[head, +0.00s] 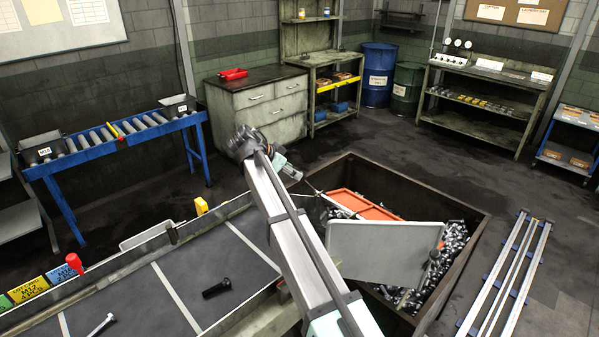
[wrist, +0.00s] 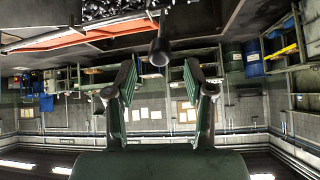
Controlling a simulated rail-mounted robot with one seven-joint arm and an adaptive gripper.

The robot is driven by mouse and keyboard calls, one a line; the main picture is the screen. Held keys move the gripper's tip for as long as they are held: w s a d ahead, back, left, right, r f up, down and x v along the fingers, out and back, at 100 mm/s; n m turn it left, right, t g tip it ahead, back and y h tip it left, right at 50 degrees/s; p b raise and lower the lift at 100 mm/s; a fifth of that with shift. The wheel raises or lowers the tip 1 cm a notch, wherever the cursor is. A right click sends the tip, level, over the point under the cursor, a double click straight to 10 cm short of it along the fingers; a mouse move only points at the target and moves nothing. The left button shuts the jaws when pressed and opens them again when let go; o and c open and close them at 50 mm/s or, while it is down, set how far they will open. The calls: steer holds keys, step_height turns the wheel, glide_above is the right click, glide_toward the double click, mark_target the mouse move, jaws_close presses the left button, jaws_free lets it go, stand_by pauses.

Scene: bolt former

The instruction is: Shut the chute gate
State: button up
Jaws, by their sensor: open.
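A light grey panel (head: 380,252) stands tilted over the bolt bin in the head view, with a small orange piece (head: 437,252) at its right edge. An orange panel (head: 362,204) lies behind it; it also shows at the upper left of the wrist view (wrist: 90,35). I cannot tell for certain which panel is the chute gate. My gripper (head: 290,173) is above the bin's left side. In the wrist view its fingers (wrist: 160,70) are open and apart. A dark round knob on a stem (wrist: 159,52) shows between and just beyond the fingertips; I see no contact.
The dark-walled bin (head: 462,207) holds many loose bolts. A conveyor belt (head: 205,272) with a black bolt (head: 216,288) lies left of my arm. Rails (head: 508,270) lie on the floor at right. Drums (head: 378,75) and benches stand well back.

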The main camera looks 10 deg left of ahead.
steer(key=shift+p+x, duration=0.6)
steer(key=shift+x, duration=1.9)
jaws_close()
